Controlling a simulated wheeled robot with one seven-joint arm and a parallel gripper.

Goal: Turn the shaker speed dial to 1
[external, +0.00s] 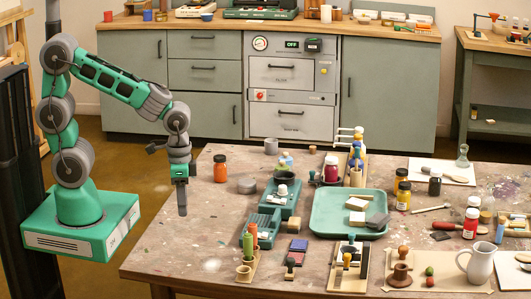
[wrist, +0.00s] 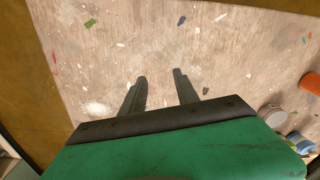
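My gripper (external: 182,210) hangs pointing down over the left part of the table, left of the green devices. In the wrist view my gripper's two fingers (wrist: 160,76) are apart with only bare tabletop between them. A green device (external: 282,199) with a dark round top and a white piece on it stands left of the green tray; it may be the shaker, but I cannot tell for sure. No speed dial or its setting can be made out. The wrist view shows neither this device nor a dial.
The paint-spotted table (external: 165,262) is clear below my gripper. An orange jar (external: 220,168) and a grey round piece (external: 247,185) stand to its right. A low green box (external: 262,223), colored bottles (external: 249,240) and a green tray (external: 322,225) lie further right.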

